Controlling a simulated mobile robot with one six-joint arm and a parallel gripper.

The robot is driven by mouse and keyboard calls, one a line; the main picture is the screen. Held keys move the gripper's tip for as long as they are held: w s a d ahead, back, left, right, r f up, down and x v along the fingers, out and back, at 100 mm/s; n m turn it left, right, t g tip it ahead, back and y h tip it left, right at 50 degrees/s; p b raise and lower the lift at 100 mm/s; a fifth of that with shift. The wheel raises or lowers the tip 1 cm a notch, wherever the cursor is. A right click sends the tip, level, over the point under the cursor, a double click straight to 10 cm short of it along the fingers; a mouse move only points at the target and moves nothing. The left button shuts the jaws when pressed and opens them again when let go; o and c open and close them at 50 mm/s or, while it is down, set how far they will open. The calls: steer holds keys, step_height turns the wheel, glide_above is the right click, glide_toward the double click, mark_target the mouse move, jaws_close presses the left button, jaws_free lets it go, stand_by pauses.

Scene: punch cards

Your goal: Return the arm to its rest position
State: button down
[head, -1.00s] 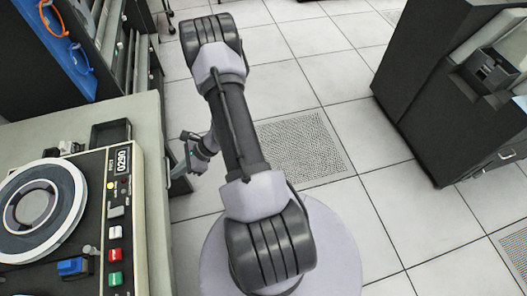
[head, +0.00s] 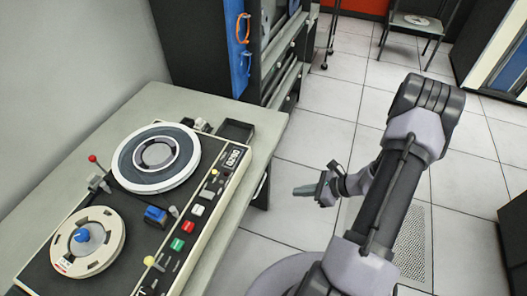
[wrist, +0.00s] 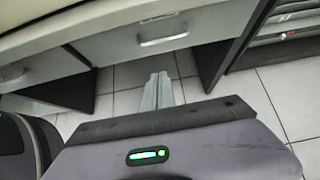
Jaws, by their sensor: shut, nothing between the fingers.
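My gripper (head: 304,190) shows in the head view, small and partly in front of the floor, to the right of the desk edge. Its fingers point left toward the desk. In the wrist view my gripper (wrist: 158,92) has its two pale fingers side by side and shut, with nothing held. My arm is folded, its dark upper link rising from the base at the lower middle of the head view to a large joint at the upper right. Part of the wrist is hidden behind that link.
A desk (head: 268,118) on the left carries a tape machine (head: 137,208) with two reels. Its drawers (wrist: 160,36) face the gripper in the wrist view. A dark cabinet (head: 197,40) stands behind, and a chair (head: 417,22) is far back. Tiled floor (head: 325,95) is open beyond the arm.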

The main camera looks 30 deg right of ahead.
steer(key=w+a+r+n+g, duration=0.2)
steer(key=a+r+n, duration=0.35)
steer(key=r, duration=0.45)
steer(key=w+a+r+n+g, duration=0.2)
steer(key=a+r+n, duration=0.3)
steer(key=a+r, duration=0.3)
steer(key=s+a+r+n+t+h, duration=0.1)
steer(key=s+a+r+n+h, duration=0.1)
steer(key=s+a+r+n, duration=0.4)
steer(key=s+a+r+n+t+h, duration=0.1)
steer(key=s+a+r+n+h, duration=0.1)
steer(key=s+a+r+n, duration=0.4)
step_height(320, 180, up, 5)
steer(key=shift+s+a+n, duration=0.25)
steer(key=shift+s+n, duration=0.4)
steer(key=shift+s, duration=0.3)
